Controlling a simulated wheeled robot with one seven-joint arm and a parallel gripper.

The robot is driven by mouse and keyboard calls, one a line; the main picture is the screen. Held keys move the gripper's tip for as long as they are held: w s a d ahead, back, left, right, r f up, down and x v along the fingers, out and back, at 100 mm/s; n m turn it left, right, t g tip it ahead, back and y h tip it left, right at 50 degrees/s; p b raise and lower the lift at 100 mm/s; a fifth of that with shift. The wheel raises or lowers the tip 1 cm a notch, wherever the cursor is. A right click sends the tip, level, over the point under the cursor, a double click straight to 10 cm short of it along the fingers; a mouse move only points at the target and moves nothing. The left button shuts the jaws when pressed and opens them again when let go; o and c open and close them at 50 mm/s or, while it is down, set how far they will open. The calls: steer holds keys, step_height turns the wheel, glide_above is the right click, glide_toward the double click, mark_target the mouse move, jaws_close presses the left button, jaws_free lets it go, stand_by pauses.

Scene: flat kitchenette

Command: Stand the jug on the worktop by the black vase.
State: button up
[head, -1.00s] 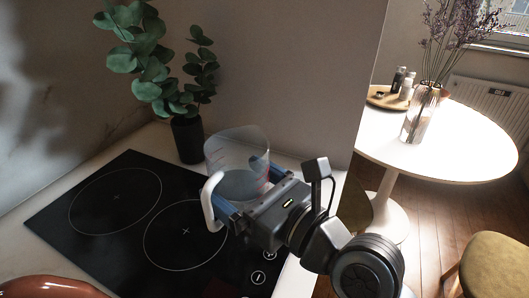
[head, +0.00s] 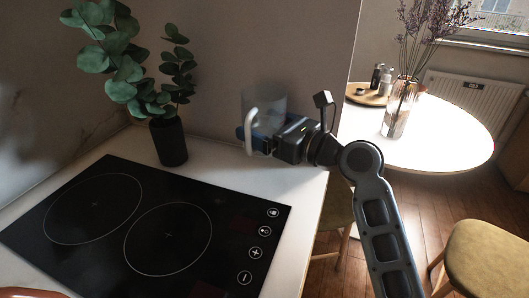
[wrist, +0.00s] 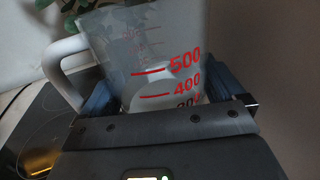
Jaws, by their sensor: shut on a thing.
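The clear measuring jug (head: 268,108) with a white handle is upright in my gripper (head: 256,138), at the back right of the worktop (head: 228,172). In the wrist view the jug (wrist: 150,50) shows red markings, with its handle on the left and a blue finger on each side of it. My gripper (wrist: 160,95) is shut on it. The black vase (head: 169,141) with green leafy stems stands on the worktop to the left of the jug, with a gap between them. The jug's base is hidden behind my gripper, so I cannot tell if it touches the worktop.
A black hob (head: 145,225) covers the front left of the worktop. A round white table (head: 440,135) with a glass vase (head: 399,108) stands at the right. A reddish-brown object (head: 35,293) shows at the bottom left.

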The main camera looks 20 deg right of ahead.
step_height(320, 180, down, 6)
steer(key=shift+a+f+b, duration=0.1)
steer(key=shift+b, duration=0.4)
steer(key=shift+w+f, duration=0.1)
steer(key=shift+f, duration=0.15)
steer(key=shift+f, duration=0.15)
steer(key=o, duration=0.9)
steer(key=shift+o, duration=0.2)
steer(key=v, duration=1.2)
